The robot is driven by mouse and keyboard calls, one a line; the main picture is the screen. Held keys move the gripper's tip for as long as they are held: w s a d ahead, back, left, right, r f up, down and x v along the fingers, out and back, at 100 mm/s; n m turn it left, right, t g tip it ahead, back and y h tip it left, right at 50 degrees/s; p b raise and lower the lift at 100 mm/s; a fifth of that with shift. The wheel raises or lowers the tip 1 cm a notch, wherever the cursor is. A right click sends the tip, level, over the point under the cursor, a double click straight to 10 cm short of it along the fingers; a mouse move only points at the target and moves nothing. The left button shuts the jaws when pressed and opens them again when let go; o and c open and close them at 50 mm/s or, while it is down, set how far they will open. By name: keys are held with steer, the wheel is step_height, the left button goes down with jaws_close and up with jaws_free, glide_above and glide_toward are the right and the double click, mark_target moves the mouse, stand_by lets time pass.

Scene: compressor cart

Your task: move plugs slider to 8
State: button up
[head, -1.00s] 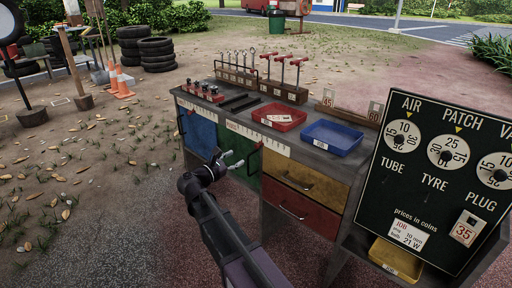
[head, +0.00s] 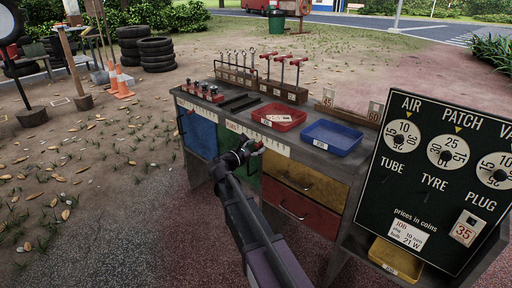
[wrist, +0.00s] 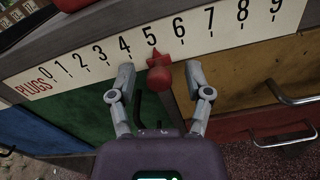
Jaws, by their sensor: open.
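The plugs scale (wrist: 100,55) is a cream strip numbered 0 to 9 along the front edge of the bench, and it also shows in the head view (head: 283,150). Its red slider (wrist: 159,77) has a round knob and a small pointer that stands at 5. My gripper (wrist: 160,84) is open, with one finger on each side of the knob. Gaps show between the fingers and the knob in the wrist view.
Blue, green, yellow (head: 305,180) and red (head: 292,207) drawer fronts with handles lie below the scale. A metal handle (wrist: 288,95) sticks out under 8 and 9. A red tray (head: 279,117) and a blue tray (head: 332,137) stand on the bench. A black price board (head: 440,195) stands right.

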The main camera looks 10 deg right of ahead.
mark_target(278, 150)
jaws_close()
steer(key=shift+s+d, duration=0.75)
steer(key=shift+s, duration=0.3)
steer(key=shift+s+d, duration=0.8)
steer(key=shift+s, duration=0.3)
steer(key=shift+s+d, duration=0.75)
steer(key=shift+s, duration=0.3)
steer(key=shift+w, duration=0.1)
jaws_free()
steer(key=shift+a, duration=0.1)
steer(key=v, duration=1.2)
